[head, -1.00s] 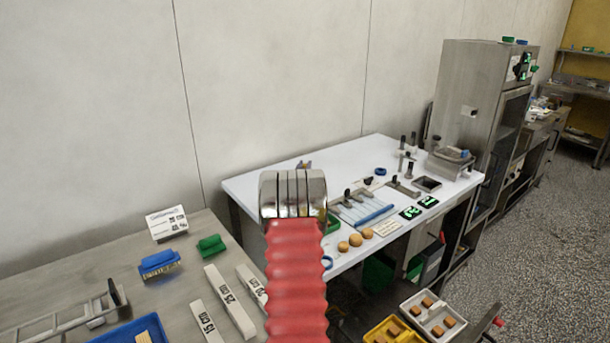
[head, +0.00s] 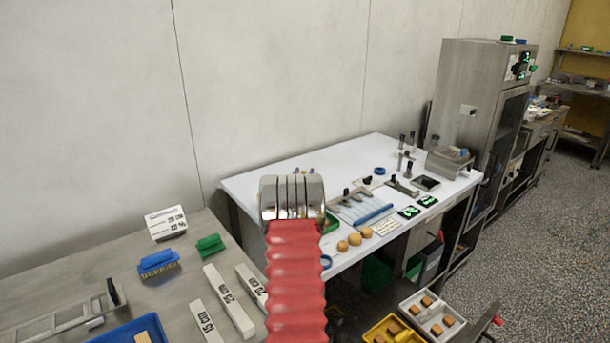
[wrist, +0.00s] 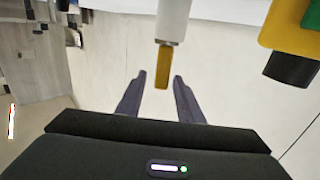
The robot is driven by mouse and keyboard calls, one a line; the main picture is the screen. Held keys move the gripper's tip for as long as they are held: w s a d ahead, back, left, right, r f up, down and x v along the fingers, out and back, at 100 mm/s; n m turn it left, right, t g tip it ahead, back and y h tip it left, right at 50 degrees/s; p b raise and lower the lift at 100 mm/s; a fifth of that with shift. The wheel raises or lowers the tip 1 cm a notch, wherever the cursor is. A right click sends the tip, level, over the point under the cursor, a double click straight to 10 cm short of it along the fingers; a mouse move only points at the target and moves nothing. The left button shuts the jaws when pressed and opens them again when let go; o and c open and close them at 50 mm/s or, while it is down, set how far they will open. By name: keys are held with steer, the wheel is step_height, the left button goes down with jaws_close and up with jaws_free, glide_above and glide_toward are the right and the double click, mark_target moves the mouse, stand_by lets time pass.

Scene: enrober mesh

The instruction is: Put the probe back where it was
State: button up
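My gripper (wrist: 160,76) shows in the wrist view with its two dark fingers spread apart. A pale cylinder with a yellow-brown tip (wrist: 163,65) comes down from the top of that view, and its tip shows in the gap between the fingertips. I see no clear contact with either finger. I cannot tell whether this is the probe. In the head view, my red ribbed arm fills the lower middle and the fingers are not visible. Several thin dark-handled tools (head: 362,208) lie on the white table (head: 262,182), too small to identify as a probe.
A steel bench (head: 110,270) on the left holds a blue brush (head: 158,262), a green block (head: 210,245) and labelled gauge bars (head: 229,300). A tall steel cabinet (head: 470,90) stands behind the white table. In the wrist view, a yellow-green object with a black end (wrist: 290,68) is at upper right.

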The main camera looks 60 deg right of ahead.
steer(key=shift+a+r, duration=0.1)
steer(key=v, duration=1.1)
steer(key=shift+a, duration=0.35)
stand_by(0.7)
